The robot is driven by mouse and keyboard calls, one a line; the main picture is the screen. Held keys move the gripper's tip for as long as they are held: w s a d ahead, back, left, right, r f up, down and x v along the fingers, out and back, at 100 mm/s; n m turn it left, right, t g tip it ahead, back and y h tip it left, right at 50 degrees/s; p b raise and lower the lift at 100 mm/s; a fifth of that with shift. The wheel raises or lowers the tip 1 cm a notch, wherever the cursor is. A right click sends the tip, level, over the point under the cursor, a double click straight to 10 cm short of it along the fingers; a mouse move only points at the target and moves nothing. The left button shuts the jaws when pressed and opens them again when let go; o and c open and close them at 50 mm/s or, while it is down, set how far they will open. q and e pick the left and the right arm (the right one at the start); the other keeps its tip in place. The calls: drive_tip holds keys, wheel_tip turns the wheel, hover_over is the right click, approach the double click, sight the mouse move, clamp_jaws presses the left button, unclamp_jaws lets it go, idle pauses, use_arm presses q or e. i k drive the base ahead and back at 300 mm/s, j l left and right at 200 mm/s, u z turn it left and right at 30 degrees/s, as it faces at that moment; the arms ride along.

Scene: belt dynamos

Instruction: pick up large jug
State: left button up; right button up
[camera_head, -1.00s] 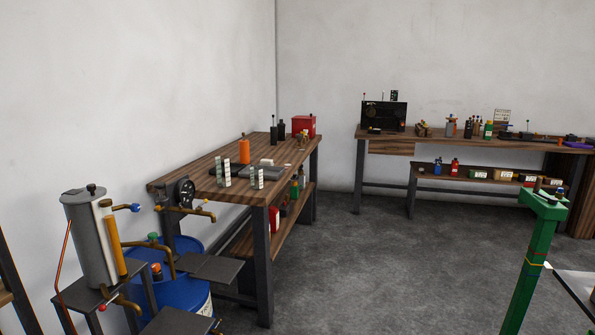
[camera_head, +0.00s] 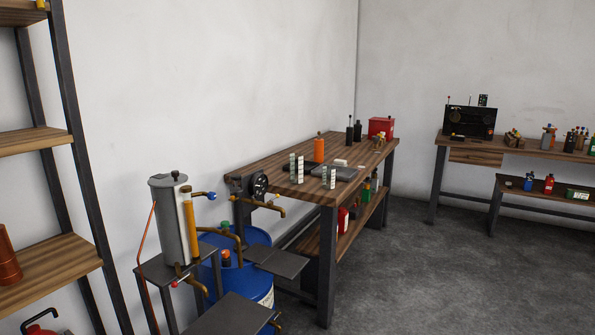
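I cannot tell for sure which thing is the large jug. A copper-brown ribbed vessel (camera_head: 8,262) stands on the lower wooden shelf at the left edge, cut off by the picture's edge. A red container with a dark handle (camera_head: 38,328) shows in part at the bottom left corner, below that shelf. A tall grey cylinder with a black knob on its lid (camera_head: 172,222) stands on a dark stand, with a yellow-brown tube and brass taps on its side. Neither of my grippers is in view.
A wooden shelf rack (camera_head: 40,140) with dark posts stands at the left. A blue drum (camera_head: 240,285) is beside the grey cylinder's stand. A workbench (camera_head: 290,160) holds an orange bottle (camera_head: 319,149) and a red box (camera_head: 381,127). The grey floor (camera_head: 430,280) at the right is clear.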

sight(296, 162)
drive_tip(key=i+l, duration=0.4)
drive_tip(key=i, duration=0.2)
drive_tip(key=i+l+u, duration=0.15)
drive_tip(key=i+l, duration=0.25)
drive_tip(key=i, duration=0.2)
